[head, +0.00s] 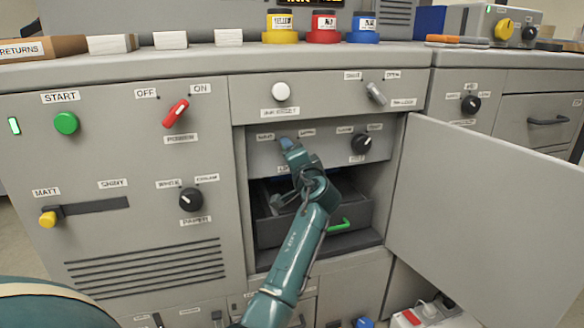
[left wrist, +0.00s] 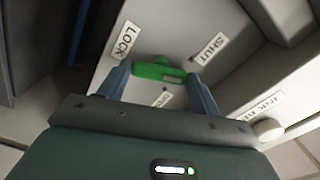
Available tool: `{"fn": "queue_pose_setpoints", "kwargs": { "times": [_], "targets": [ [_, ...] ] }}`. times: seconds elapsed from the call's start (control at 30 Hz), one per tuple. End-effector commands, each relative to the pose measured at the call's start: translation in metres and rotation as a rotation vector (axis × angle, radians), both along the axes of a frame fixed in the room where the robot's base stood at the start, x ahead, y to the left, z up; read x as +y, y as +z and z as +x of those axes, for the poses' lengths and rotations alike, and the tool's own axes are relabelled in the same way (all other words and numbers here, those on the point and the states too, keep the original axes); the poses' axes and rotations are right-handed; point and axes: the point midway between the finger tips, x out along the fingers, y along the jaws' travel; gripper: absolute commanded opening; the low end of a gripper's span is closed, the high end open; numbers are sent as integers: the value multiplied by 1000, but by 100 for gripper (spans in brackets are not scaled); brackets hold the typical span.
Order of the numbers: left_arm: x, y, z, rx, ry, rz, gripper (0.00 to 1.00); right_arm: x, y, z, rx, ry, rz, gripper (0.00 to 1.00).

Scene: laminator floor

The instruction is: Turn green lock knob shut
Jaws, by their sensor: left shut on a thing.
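The exact way the knob points is hard to tell. In the head view my left gripper (head: 287,145) reaches into the open compartment at its upper panel (head: 325,150); the fingers hide the knob there. My right gripper is not in view.
The compartment door (head: 480,215) stands open to the right. Below the panel is a drawer with a green handle (head: 340,224). A black knob (head: 361,143) is right of my gripper, and a white button (head: 280,92) is above it. Ink jars stand on the top.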

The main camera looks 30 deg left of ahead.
Motion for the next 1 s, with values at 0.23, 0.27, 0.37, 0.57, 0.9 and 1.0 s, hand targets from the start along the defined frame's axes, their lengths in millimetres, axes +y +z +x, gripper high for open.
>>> {"fn": "queue_pose_setpoints", "kwargs": {
  "times": [0.23,0.27,0.37,0.57,0.9,1.0],
  "targets": [
    [1,-2,0,-158,2,-133,41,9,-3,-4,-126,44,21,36],
    [1,-2,0,-174,2,-147,41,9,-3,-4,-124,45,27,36],
    [1,-2,0,-220,2,-186,41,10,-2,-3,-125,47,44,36],
    [1,0,0,-285,2,-242,41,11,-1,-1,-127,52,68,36],
    [1,1,0,-323,2,-274,41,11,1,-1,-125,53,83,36],
    [1,1,0,-325,2,-276,41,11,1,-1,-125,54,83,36]
  ]
}}
